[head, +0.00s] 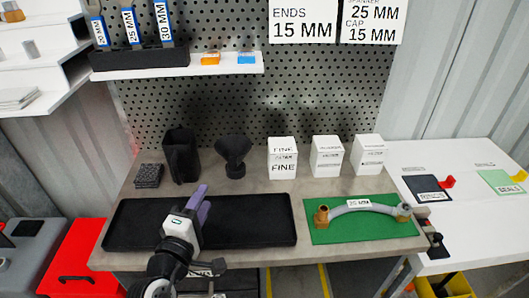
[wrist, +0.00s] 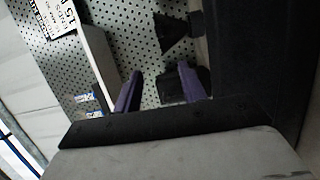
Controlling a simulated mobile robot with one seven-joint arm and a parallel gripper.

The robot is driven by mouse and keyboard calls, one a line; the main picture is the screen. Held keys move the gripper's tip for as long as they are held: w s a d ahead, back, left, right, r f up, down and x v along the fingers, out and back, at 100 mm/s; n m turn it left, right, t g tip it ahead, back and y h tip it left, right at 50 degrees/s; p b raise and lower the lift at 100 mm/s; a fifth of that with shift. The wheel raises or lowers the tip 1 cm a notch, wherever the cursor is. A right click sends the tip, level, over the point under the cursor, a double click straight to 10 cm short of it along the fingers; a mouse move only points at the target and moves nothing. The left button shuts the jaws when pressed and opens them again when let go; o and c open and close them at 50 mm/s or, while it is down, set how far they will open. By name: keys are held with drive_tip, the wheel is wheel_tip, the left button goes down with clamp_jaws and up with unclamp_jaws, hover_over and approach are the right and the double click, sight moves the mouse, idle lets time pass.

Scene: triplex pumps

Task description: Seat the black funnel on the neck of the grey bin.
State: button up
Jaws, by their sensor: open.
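The black funnel (head: 235,150) stands upright, wide mouth up, at the back of the bench against the pegboard. It also shows in the wrist view (wrist: 176,36), lying sideways in the rolled picture. My gripper (head: 202,203) is above the black tray, with its purple fingers pointing toward the back of the bench. In the wrist view my gripper (wrist: 157,85) is open, with nothing held between the fingers. The funnel is beyond the fingertips and off to one side. A grey bin (head: 42,252) stands on the floor at lower left, partly cut off; I cannot clearly make out its neck.
A black jug (head: 181,160) and a dark block (head: 149,176) stand left of the funnel; white filter boxes (head: 283,160) stand right. The black tray (head: 270,220) and green mat (head: 322,232) lie in front. A red bin (head: 82,262) is beside the grey one. A shelf (head: 225,65) hangs above.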

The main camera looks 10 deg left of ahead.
sight(229, 162)
drive_tip(key=shift+w+d+f+h, duration=0.1)
drive_tip(key=shift+w+d+h, duration=0.2)
drive_tip(key=shift+w+d, duration=0.35)
drive_tip(key=w+p, duration=0.2)
drive_tip(key=w, duration=0.6)
drive_tip(key=w+p, duration=0.1)
drive_tip(key=w, duration=0.1)
drive_tip(key=w+p, duration=0.1)
drive_tip(key=shift+w+d, duration=0.25)
drive_tip(key=shift+w, duration=0.65)
clamp_jaws()
